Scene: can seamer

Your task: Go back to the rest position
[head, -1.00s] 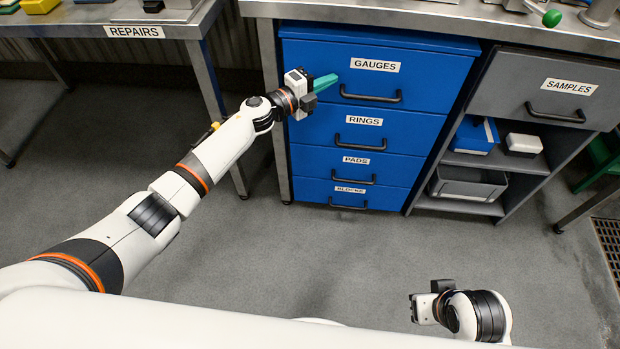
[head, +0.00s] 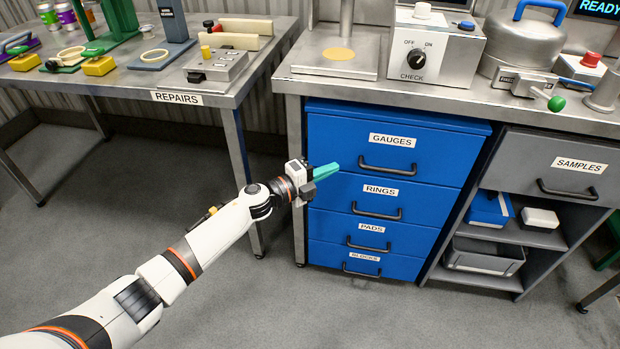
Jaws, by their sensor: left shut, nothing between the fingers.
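My left arm reaches in from the lower left. My left gripper (head: 326,172) has green fingers, shut with nothing between them. It is in front of the blue drawer unit, near the left edge of the GAUGES and RINGS drawers; I cannot tell the exact gap. The GAUGES drawer (head: 440,160), RINGS drawer (head: 425,204), PADS drawer (head: 415,237) and BLOCKS drawer (head: 398,266) all look closed. My right gripper is not in the head view.
A steel bench (head: 440,97) above the drawers carries a CHECK switch box (head: 432,50) and a lidded machine (head: 522,45). The REPAIRS table (head: 130,82) stands at left with tools on it. A grey SAMPLES drawer (head: 510,160) is at right. The floor (head: 330,310) in front is clear.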

